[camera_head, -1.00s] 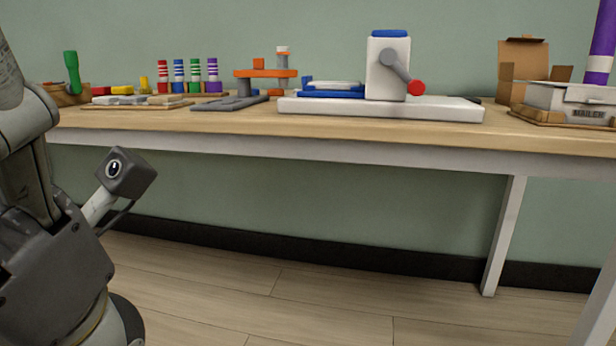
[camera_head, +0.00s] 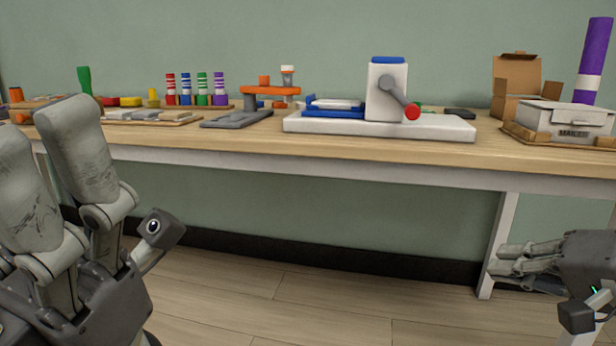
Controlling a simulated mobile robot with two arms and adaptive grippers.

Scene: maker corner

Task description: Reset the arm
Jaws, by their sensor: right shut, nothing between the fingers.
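My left gripper (camera_head: 45,125) is large and close in the camera_head view at the left edge, its grey fingers pointing up in front of the workbench. The two fingers stand apart with a gap between them, and nothing shows in that gap. My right gripper (camera_head: 500,259) is at the lower right, pointing left, below the tabletop and in front of a bench leg. Its fingers are shut and empty.
The workbench (camera_head: 330,148) spans the view. On it stand a white press with a red-knobbed lever (camera_head: 386,92), an orange and grey fixture (camera_head: 270,91), striped cylinders (camera_head: 202,88), a mailer box (camera_head: 565,118) and a cardboard box (camera_head: 517,78). The floor is clear.

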